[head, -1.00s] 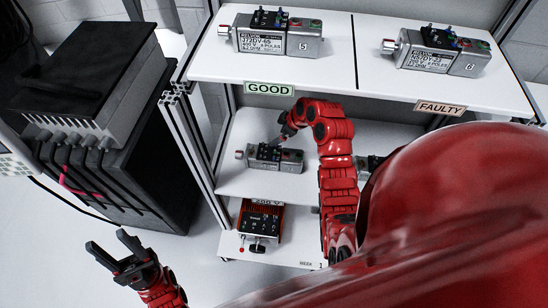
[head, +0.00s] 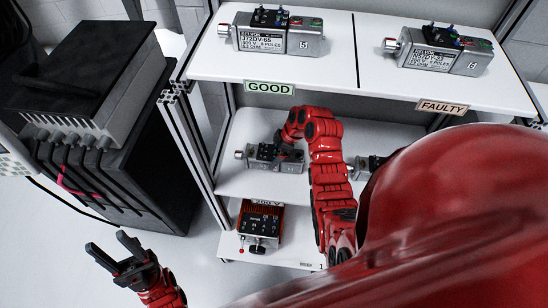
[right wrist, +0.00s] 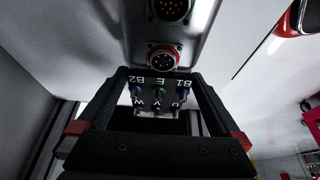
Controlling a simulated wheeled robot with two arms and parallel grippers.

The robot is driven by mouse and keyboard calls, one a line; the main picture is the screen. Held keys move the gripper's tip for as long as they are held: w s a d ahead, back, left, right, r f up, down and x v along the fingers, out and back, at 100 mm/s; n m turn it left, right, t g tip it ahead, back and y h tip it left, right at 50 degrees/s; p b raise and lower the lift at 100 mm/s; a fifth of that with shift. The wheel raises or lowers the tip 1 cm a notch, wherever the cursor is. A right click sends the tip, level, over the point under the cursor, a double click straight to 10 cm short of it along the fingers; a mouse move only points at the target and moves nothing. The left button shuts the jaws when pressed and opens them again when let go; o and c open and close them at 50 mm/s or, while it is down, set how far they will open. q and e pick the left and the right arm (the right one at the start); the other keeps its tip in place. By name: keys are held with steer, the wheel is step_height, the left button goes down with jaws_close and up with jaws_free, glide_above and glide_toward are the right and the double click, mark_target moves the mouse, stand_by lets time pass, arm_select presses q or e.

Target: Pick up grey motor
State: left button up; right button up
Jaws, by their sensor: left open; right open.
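A grey motor (head: 260,158) lies on the middle shelf, left of centre, under the GOOD label. My right gripper (right wrist: 158,76) reaches down over it from the red arm. In the right wrist view the grey motor (right wrist: 138,38) fills the upper middle, with round connectors and a lettered terminal block. The two open fingers stand on either side of the terminal block; I cannot tell whether they touch it. In the head view that gripper is mostly hidden by its own wrist. My left gripper (head: 118,252) is open and empty, low at the left, away from the shelves.
Another grey motor (head: 364,166) on the middle shelf is partly hidden by my arm. Motors stand on the top shelf in the GOOD (head: 272,33) and FAULTY (head: 436,50) halves. A red and black box (head: 260,222) sits on the bottom shelf. A black cabinet (head: 120,160) stands left.

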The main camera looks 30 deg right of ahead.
steer(key=shift+p+x, duration=0.4)
steer(key=shift+x, duration=1.5)
steer(key=shift+w+r, duration=0.1)
steer(key=shift+w, duration=0.05)
jaws_close()
